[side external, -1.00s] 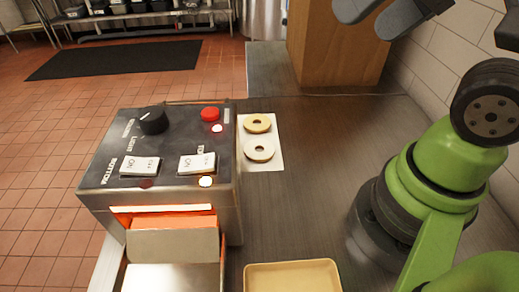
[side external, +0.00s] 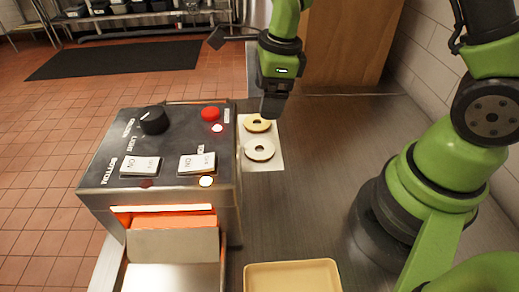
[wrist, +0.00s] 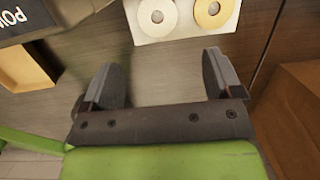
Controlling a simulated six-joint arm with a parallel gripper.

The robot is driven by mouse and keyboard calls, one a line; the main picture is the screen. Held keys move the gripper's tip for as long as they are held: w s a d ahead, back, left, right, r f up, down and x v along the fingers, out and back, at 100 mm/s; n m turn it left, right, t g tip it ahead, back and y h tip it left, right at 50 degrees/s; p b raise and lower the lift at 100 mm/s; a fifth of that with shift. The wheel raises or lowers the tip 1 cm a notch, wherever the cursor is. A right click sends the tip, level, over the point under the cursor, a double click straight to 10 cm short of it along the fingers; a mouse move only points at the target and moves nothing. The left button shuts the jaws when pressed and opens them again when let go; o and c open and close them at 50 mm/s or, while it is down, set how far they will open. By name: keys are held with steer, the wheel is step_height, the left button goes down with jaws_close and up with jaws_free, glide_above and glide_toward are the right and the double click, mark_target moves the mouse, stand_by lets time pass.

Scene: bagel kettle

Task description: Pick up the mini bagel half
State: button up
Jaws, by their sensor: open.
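Two mini bagel halves lie flat on a white sheet (side external: 277,163) beside the toaster. The far half (side external: 256,124) is tan and partly hidden by my gripper in the side view. The near half (side external: 259,150) is paler and fully visible. In the wrist view the pale half (wrist: 156,17) is at the top centre and the tan half (wrist: 211,12) is to its right. My gripper (side external: 272,106) is above the far end of the sheet. In the wrist view my gripper (wrist: 168,80) has its two fingers spread wide, with only bare counter between them.
The toaster (side external: 165,165), with a glowing slot and knobs, stands directly left of the sheet. A tan tray (side external: 292,276) lies at the front; it also shows in the wrist view (wrist: 25,68). A wooden box (side external: 350,45) stands at the back. The counter right of the sheet is clear.

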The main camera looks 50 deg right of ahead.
mark_target(260, 145)
steer(key=f+m, duration=0.1)
steer(key=f, duration=0.4)
steer(key=f+m, duration=0.1)
steer(key=f, duration=0.1)
steer(key=shift+w+a+f+m+g, duration=0.1)
steer(key=shift+w+f+m+g, duration=0.2)
steer(key=shift+w+f, duration=0.05)
steer(key=shift+w+a+f, duration=0.15)
steer(key=shift+f, duration=1.35)
steer(key=shift+w+a+f, duration=0.1)
steer(key=shift+a+f, duration=0.05)
steer(key=shift+f, duration=1.35)
steer(key=c, duration=0.7)
